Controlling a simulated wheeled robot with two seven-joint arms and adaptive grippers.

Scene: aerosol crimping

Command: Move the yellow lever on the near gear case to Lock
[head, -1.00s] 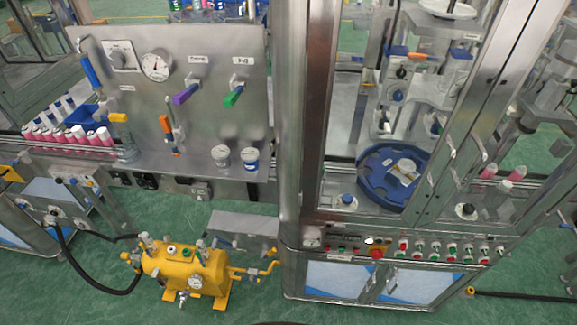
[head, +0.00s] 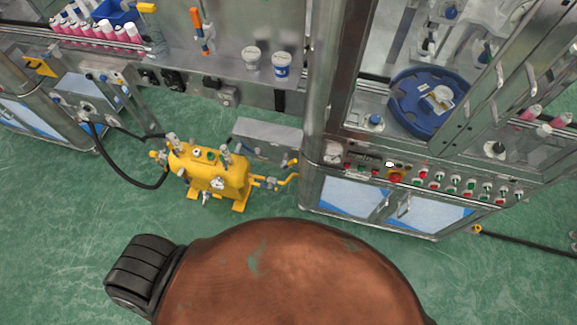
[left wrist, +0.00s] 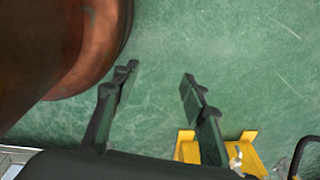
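A yellow tank-like unit (head: 209,174) with valves, knobs and a round gauge stands on the green floor in the head view. A bent yellow pipe or handle (head: 288,178) reaches out from its right side. I cannot tell for sure which part is the gear case lever, and no Lock mark is readable. My left gripper (left wrist: 158,75) is open and empty above bare floor in the left wrist view.
A grey box (head: 268,134) stands behind the yellow unit. A glass-doored machine cabinet (head: 385,205) stands to the right. A black hose (head: 115,165) curves over the floor at left. The floor (head: 70,240) in front is clear.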

